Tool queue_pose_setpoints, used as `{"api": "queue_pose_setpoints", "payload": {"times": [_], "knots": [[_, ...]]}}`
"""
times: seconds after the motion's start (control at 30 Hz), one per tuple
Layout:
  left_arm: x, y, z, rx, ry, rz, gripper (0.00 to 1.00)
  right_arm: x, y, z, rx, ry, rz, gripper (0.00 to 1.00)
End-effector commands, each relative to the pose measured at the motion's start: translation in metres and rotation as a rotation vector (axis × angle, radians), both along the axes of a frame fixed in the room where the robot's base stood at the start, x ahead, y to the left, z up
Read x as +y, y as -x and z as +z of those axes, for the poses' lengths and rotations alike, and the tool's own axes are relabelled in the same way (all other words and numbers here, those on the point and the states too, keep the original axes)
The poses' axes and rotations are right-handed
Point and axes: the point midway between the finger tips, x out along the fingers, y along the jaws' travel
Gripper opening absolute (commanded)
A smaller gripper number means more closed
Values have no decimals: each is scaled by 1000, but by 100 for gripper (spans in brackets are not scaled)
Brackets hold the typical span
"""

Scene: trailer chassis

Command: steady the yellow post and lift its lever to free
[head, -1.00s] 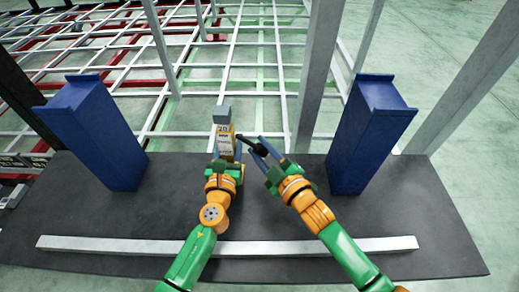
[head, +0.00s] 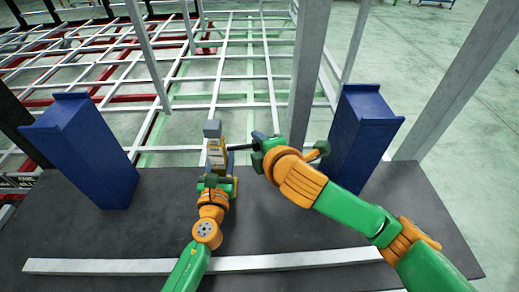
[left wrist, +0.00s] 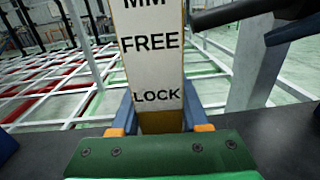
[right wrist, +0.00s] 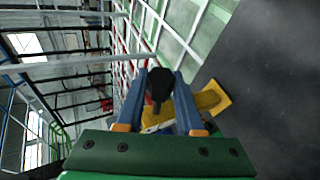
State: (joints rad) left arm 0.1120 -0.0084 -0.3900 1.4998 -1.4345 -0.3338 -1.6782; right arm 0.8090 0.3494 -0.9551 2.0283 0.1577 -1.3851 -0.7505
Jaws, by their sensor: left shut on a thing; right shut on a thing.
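The yellow post (head: 217,153) stands upright with a grey top and a white label panel. In the left wrist view, the panel (left wrist: 152,65) reads FREE above LOCK. My left gripper (head: 217,182) is shut around the post low down, with a finger (left wrist: 126,108) on each side near LOCK. The black lever (head: 241,147) sticks out from the post to the right, about level in the head view. My right gripper (head: 262,148) is shut on the lever's outer end; the dark knob (right wrist: 159,84) lies between its fingers. Where the lever points on the scale cannot be told.
Two blue blocks (head: 82,150) and (head: 358,138) stand on the dark platform (head: 140,225) on either side. A grey upright beam (head: 306,80) rises just behind my right gripper. A pale bar (head: 110,266) lies along the near edge. An open bar grid is behind.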

Motion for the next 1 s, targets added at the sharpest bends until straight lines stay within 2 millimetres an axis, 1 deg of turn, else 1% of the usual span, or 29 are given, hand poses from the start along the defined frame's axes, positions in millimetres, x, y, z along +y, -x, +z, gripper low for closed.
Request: {"api": "queue_pose_setpoints", "payload": {"times": [0.03,0.2,0.5,0.7,1.0], "knots": [[1,0,-2,4,-1,1,0,2,-1,6,-4,39,1,0],[1,0,-2,5,-1,1,0,5,-1,16,5,194,-1,0],[0,0,-2,5,-1,1,0,13,-1,30,20,420,-2,0],[0,0,-2,5,-1,0,0,17,-2,35,28,518,-4,0],[0,1,-2,5,-1,0,0,19,-2,38,33,583,-5,0]]}}
